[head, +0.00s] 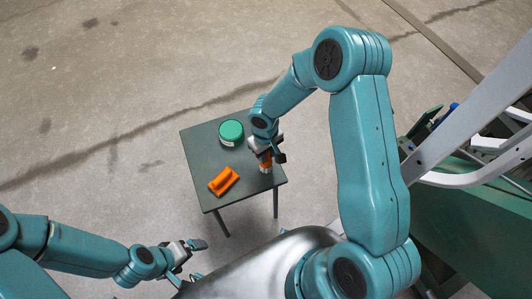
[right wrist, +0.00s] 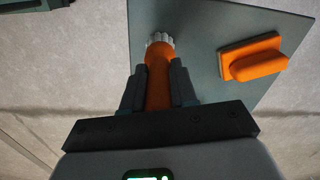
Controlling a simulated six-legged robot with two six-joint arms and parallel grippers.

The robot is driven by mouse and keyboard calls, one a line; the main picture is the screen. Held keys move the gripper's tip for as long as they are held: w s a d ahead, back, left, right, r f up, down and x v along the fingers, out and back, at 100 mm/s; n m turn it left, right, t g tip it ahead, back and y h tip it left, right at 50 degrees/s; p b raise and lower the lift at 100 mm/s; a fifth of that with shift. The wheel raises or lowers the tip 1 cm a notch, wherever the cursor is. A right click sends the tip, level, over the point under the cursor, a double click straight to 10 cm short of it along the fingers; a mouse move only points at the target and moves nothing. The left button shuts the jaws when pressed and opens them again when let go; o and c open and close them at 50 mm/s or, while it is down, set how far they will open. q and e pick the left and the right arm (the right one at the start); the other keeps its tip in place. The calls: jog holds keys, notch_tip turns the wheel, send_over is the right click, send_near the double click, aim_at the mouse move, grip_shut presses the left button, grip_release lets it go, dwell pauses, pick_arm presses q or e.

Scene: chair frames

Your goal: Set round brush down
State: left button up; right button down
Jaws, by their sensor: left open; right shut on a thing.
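The round brush (head: 265,164) has an orange handle and pale bristles at its lower end. My right gripper (head: 266,152) is shut on its handle, over the right part of the small dark table (head: 231,200). In the right wrist view the brush (right wrist: 159,62) stands between the two fingers of my right gripper (right wrist: 158,88), bristles toward the table top. I cannot tell whether the bristles touch the table. My left gripper (head: 190,255) is open and empty, away from the table at the lower left.
An orange block-like tool with a raised grip (head: 223,181) lies on the table; it also shows in the right wrist view (right wrist: 255,60). A green round-lidded tub (head: 231,132) stands at the back of the table. A white frame (head: 475,100) stands at right.

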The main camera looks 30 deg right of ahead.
jog(key=shift+f, duration=0.1)
jog(key=c, duration=0.9)
grip_release()
notch_tip(320, 180, up, 12)
jog(key=shift+w+r+p, duration=0.1)
jog(key=shift+p, duration=0.75)
jog(key=s+a+f+m+y+p, duration=0.1)
jog(key=s+a+f+p, duration=0.1)
jog(key=s, duration=0.3)
jog(key=s+a+f+m+y+p, duration=0.1)
jog(key=s+a+f, duration=0.3)
jog(key=s, duration=0.1)
jog(key=s+a+f+m+y+p, duration=0.1)
jog(key=s+a+f+y+p, duration=0.1)
jog(key=s, duration=0.4)
jog(key=shift+a+f+m+t+p, duration=0.3)
jog(key=shift+a+f, duration=0.25)
jog(key=shift+a, duration=0.3)
